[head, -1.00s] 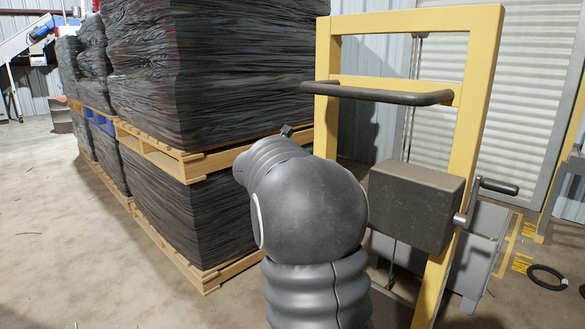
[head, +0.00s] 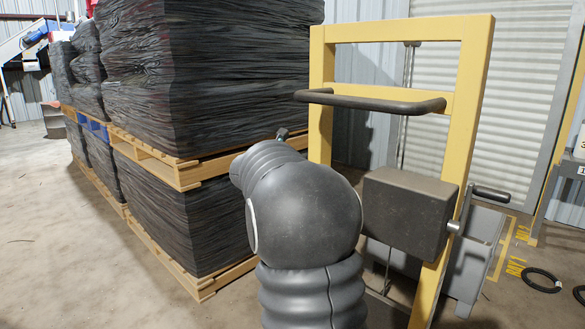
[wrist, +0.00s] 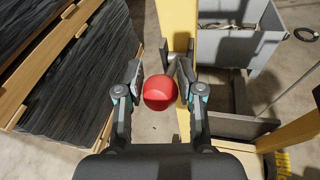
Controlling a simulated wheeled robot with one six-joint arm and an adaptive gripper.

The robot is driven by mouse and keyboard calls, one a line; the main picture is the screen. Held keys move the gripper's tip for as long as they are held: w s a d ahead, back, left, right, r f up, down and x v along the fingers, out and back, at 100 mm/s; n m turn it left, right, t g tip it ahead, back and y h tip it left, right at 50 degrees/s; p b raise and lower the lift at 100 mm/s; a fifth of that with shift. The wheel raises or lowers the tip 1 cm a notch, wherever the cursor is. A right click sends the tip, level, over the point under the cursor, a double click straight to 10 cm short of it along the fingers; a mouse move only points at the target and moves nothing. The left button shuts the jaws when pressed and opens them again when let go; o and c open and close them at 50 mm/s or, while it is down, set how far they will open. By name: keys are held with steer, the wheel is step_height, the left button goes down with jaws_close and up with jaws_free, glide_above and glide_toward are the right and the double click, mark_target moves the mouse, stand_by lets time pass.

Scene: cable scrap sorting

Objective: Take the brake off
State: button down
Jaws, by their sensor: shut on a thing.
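A round red knob (wrist: 160,93) shows in the wrist view beside a yellow upright (wrist: 178,22). My gripper (wrist: 160,76) has one finger on each side of the knob and is shut on it. What the knob is fixed to is mostly hidden behind it and the right finger. In the head view, the yellow frame (head: 469,110) stands upright with a dark push bar (head: 375,103), a dark box (head: 408,210) and a side crank (head: 490,194). My arm hides the knob and the gripper there.
Wrapped black stacks (head: 200,80) on wooden pallets (head: 181,172) stand close on the left. A grey bin (head: 478,262) is behind the frame, and a black cable coil (head: 541,280) lies at right. The floor at far left is clear.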

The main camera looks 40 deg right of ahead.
steer(key=c, duration=0.7)
jaws_free()
steer(key=shift+r, duration=0.1)
steer(key=v, duration=1.2)
